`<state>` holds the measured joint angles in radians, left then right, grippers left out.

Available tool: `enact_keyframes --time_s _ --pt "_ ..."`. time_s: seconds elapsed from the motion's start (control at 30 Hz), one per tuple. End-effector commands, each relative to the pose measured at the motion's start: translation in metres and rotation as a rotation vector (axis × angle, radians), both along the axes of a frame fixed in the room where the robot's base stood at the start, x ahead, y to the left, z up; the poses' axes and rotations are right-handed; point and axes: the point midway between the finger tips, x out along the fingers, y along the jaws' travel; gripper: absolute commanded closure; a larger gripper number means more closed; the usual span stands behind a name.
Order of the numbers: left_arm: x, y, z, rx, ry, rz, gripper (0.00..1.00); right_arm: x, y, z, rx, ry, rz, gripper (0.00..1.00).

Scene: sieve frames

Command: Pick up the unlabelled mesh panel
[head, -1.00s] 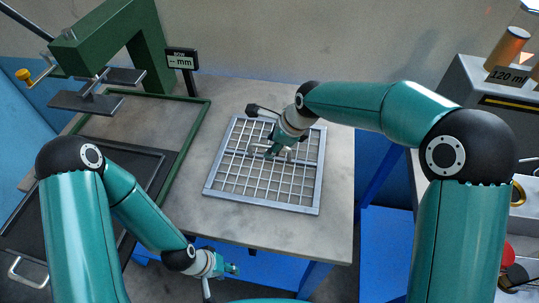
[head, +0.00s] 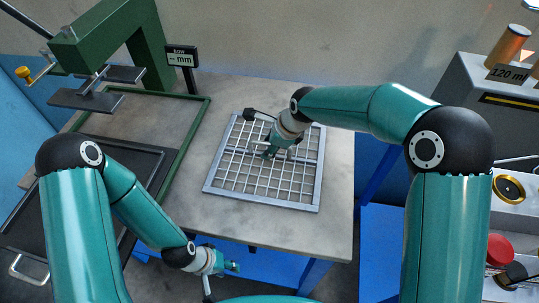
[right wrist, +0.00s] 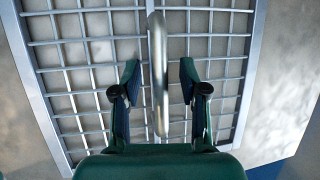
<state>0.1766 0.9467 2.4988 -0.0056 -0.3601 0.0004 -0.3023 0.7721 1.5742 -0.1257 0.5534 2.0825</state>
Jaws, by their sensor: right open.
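The mesh panel (head: 262,201) is a grey square frame with a wire grid, lying flat on the table in the head view. No label shows on its visible part. In the right wrist view its frame (right wrist: 30,75) and grid fill the background, and a metal bar handle (right wrist: 158,110) runs up the middle. My right gripper (head: 278,151) is over the panel's middle. In the right wrist view its fingers (right wrist: 159,72) are open, one on each side of the handle, with gaps to it. My left gripper (head: 230,268) hangs low by the table's front edge, away from the panel; its finger opening is unclear.
The grey table (head: 320,232) has bare room around the panel. A green frame stand (head: 150,50) with a display sign (head: 181,56) stands at the left. A dark tray (head: 30,222) is at the lower left. A grey unit (head: 470,90) marked 120 stands at the right.

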Motion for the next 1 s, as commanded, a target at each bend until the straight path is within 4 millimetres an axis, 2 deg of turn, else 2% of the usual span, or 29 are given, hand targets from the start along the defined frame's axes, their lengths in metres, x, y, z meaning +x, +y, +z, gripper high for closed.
enact_keyframes --time_s 0.27,0.5,0.53,1.0 --pt "0.0 0.0 -0.0001 0.0 0.0 0.0 0.6 -0.0001 -0.0003 0.0 0.0 0.0 0.0 0.59" --pt "0.0 0.0 -0.0001 0.0 0.0 0.0 0.6 -0.0001 -0.0005 -0.0001 0.0 0.0 -0.001 0.99" --pt "0.0 0.0 -0.0001 0.0 0.0 0.0 0.6 -0.0001 -0.0006 -0.0001 0.0 0.0 -0.001 1.0" --pt "0.0001 0.0001 0.0001 0.0 0.0 0.0 0.6 0.0009 -0.0008 0.0018 0.002 -0.004 -0.002 1.0"
